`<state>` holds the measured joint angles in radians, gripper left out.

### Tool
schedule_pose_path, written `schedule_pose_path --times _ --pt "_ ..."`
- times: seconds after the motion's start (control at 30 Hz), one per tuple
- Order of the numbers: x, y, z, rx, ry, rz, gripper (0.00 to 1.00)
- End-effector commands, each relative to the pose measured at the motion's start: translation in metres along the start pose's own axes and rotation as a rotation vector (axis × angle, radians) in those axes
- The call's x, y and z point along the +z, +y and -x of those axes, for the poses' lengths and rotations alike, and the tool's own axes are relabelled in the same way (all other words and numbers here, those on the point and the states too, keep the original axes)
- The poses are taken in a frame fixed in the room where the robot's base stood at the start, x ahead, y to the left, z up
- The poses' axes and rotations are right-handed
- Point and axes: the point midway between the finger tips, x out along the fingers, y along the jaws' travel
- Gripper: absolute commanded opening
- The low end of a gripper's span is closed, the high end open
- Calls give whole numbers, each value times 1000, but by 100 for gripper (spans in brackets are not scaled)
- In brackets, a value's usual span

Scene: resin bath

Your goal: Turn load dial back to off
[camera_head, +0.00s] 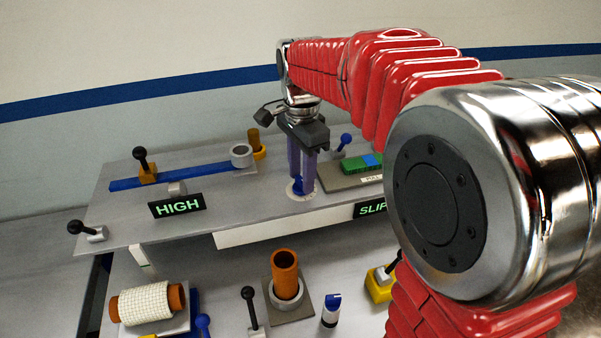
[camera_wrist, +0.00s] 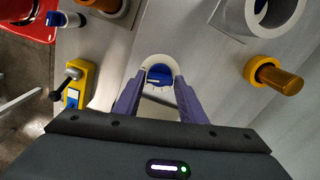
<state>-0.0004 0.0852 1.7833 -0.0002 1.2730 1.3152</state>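The load dial appears to be the round white plate with a blue knob (camera_wrist: 158,75), seen in the wrist view just beyond my fingertips. In the head view the dial (camera_head: 298,188) is on the raised grey panel, partly hidden by my fingers. My gripper (camera_head: 302,176) points down over it with its two purple fingers apart. In the wrist view my gripper (camera_wrist: 160,83) has one fingertip on each side of the knob. I see no clear grip on the knob. The dial's markings are too small to read.
A lit HIGH sign (camera_head: 177,205) and a partly hidden SLIP sign (camera_head: 371,209) are on the panel's front. A blue slide rail (camera_head: 190,175) lies left, a green-and-blue block (camera_head: 362,164) right. An orange tube (camera_head: 285,270) and a mesh-wrapped roll (camera_head: 146,304) are on the lower bench.

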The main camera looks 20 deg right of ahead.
Motion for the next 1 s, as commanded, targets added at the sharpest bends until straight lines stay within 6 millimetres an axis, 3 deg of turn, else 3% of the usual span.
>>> schedule_pose_path --times 0.37,0.67,1.0 --pt "0 0 0 -1 0 1 10" --pt "0 0 0 -1 0 25 10" --pt "1 -1 1 -2 0 184 10"
